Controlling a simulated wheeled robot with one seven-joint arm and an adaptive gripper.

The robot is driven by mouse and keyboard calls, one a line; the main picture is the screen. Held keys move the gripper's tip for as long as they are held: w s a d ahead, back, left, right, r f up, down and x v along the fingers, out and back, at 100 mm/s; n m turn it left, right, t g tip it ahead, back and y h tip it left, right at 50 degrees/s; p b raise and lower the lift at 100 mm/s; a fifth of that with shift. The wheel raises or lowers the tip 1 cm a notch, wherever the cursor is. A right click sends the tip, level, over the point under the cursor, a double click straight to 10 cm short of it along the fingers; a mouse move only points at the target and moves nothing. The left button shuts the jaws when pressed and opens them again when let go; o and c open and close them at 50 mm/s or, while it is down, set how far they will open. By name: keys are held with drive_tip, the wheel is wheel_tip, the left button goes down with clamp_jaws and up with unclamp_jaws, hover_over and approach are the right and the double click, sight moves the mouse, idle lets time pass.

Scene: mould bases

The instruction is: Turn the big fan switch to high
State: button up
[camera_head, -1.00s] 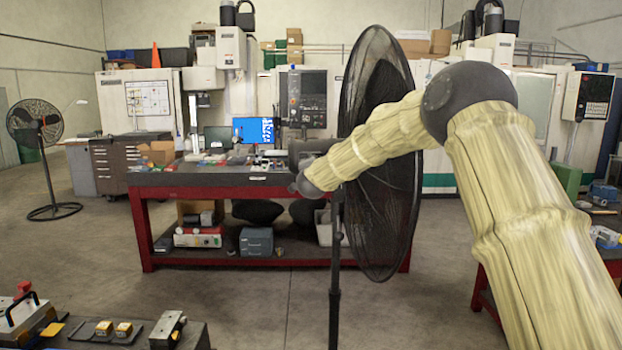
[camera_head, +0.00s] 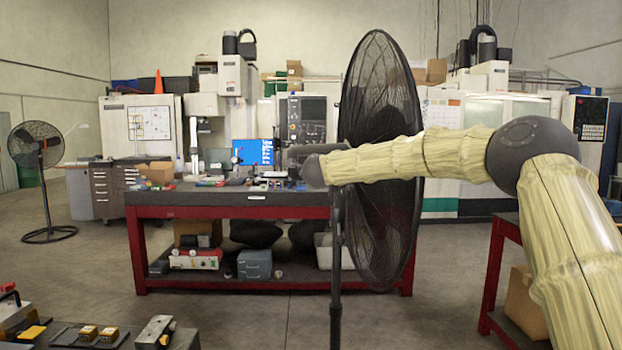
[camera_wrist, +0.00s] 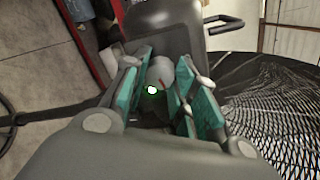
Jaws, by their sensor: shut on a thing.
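The big fan (camera_head: 385,230) stands in front of me, its black mesh cage edge-on on a dark pole. In the wrist view its mesh (camera_wrist: 290,110) fills the right side and its dark grey motor housing (camera_wrist: 170,18) is at the top. A grey round switch knob (camera_wrist: 161,70) with a small red mark sticks out of the housing. My gripper (camera_wrist: 163,80) has its teal-padded fingers on both sides of the knob and is shut on it. The knob's lower part and its setting labels cannot be made out. In the head view my arm hides most of the gripper.
A red-framed workbench (camera_head: 230,212) with tools and a monitor stands behind the fan. Another red-framed table (camera_head: 492,270) is at the right. A smaller fan (camera_head: 38,150) stands far left. A dark bench with metal parts (camera_head: 95,335) is at the lower left.

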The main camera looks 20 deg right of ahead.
drive_tip(key=shift+f+m+b, duration=0.1)
drive_tip(key=shift+m+b, duration=0.8)
drive_tip(key=shift+m, duration=0.2)
drive_tip(key=o, duration=1)
drive_tip(key=shift+o, duration=0.2)
drive_tip(key=shift+s, duration=0.1)
drive_tip(key=v, duration=1.1)
drive_tip(key=shift+s, duration=0.4)
drive_tip(key=shift+d, duration=0.1)
